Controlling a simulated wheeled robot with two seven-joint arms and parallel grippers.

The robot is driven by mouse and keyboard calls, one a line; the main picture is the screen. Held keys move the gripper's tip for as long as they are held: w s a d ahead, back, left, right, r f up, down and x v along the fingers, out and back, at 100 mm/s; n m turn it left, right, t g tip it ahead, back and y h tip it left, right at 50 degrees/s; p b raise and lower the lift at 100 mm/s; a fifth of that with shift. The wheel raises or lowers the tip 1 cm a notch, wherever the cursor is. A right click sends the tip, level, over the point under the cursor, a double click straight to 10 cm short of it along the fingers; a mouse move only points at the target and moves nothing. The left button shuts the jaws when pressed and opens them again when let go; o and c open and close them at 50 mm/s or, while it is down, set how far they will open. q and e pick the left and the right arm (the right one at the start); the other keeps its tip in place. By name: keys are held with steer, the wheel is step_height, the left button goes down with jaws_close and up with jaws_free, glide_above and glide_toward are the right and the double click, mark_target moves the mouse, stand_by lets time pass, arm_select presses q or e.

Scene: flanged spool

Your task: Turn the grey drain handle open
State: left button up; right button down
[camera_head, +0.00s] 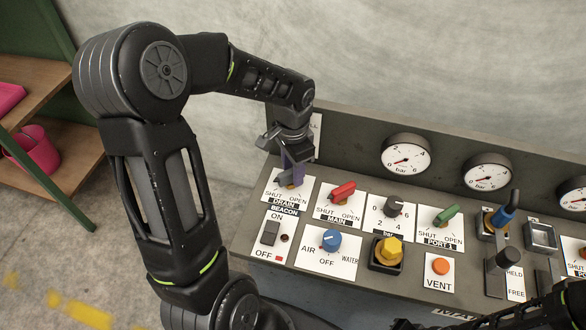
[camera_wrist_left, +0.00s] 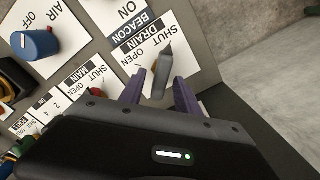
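The grey drain handle (camera_head: 286,181) is on the white DRAIN plate at the panel's left end, marked SHUT and OPEN. In the left wrist view the handle (camera_wrist_left: 163,68) stands between the two purple fingers of my left gripper (camera_wrist_left: 160,88). The fingers are apart with a gap beside the handle, so this gripper is open around it. In the head view my left gripper (camera_head: 291,168) comes down from above and partly hides the handle. Part of my right arm shows at the bottom right edge; its fingers cannot be made out clearly.
The red MAIN handle (camera_head: 343,190) is just right of the drain plate, then a black knob (camera_head: 393,207) and the green PORT 1 handle (camera_head: 446,215). The BEACON switch (camera_head: 270,233) and blue AIR/WATER knob (camera_head: 331,240) are in front. Gauges (camera_head: 406,155) line the raised back.

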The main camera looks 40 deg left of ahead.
arm_select(q)
steer(key=shift+f, duration=0.4)
steer(key=shift+c, duration=0.5)
jaws_close()
